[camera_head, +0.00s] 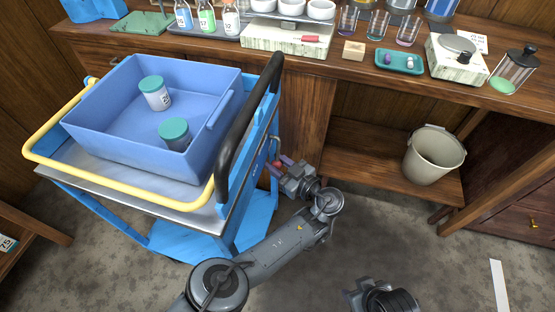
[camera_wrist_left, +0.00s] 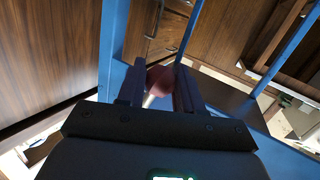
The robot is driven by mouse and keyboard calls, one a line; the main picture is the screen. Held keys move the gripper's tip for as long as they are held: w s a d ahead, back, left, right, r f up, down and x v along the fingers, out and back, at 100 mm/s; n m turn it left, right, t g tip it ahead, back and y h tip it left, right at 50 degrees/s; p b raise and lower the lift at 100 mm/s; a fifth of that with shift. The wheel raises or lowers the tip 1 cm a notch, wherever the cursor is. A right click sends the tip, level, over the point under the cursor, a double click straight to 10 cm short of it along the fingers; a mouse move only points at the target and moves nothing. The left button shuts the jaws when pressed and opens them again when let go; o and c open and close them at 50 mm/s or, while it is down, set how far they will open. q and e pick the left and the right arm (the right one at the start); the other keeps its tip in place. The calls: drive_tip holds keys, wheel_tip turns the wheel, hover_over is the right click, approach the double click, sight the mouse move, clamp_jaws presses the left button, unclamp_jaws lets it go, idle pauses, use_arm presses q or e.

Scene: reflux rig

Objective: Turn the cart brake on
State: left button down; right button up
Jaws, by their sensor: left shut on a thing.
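The blue cart (camera_head: 262,190) stands at the left with a yellow rail and a black push handle (camera_head: 247,125). A small red knob (camera_wrist_left: 160,78) on a pale stem, which looks like the brake lever, is at the cart's near right side. My left gripper (camera_head: 280,166) reaches up to that side, its dark fingers on either side of the knob and shut on it. In the left wrist view the fingers (camera_wrist_left: 160,90) flank the knob beside a blue cart post. Part of my right arm's end (camera_head: 372,298) shows at the bottom; its fingers cannot be made out.
A blue bin (camera_head: 100,125) with two teal-lidded jars rides on the cart. A wooden bench (camera_head: 340,68) with bottles, cups and a scale runs along the back. A grey bucket (camera_head: 434,155) stands on the low shelf at right. Floor between is clear.

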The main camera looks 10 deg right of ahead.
use_arm(q)
drive_tip(key=c, duration=0.8)
unclamp_jaws()
drive_tip(key=shift+o, duration=0.2)
drive_tip(key=v, duration=1)
drive_tip(key=shift+s+d, duration=0.25)
drive_tip(key=shift+s, duration=0.05)
